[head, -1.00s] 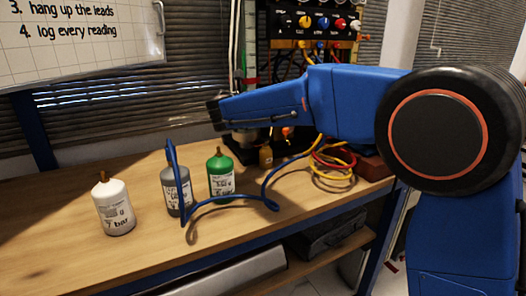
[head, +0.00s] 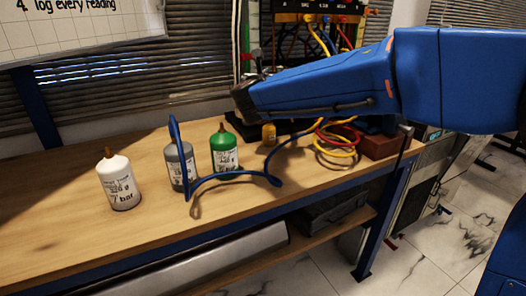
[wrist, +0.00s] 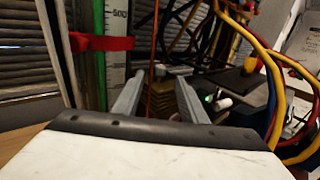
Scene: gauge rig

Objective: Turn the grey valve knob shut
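I cannot pick out the grey valve knob for certain in either view; my arm covers part of the gauge rig (head: 305,12) in the head view. My gripper (head: 244,96) shows as a dark end in front of the rig's lower part, above the back of the bench. In the wrist view my gripper (wrist: 159,76) has its two grey fingers apart, with nothing seen held between them. A brass-coloured stacked piece (wrist: 187,98) shows beyond and between the fingers.
A wooden bench (head: 75,230) carries a white bottle (head: 121,184), a grey bottle (head: 178,165), a green bottle (head: 224,153) and a blue lead (head: 235,175). Yellow and red leads (head: 335,143) lie at right. A red clamp (wrist: 102,42) shows beside a scale (wrist: 117,28).

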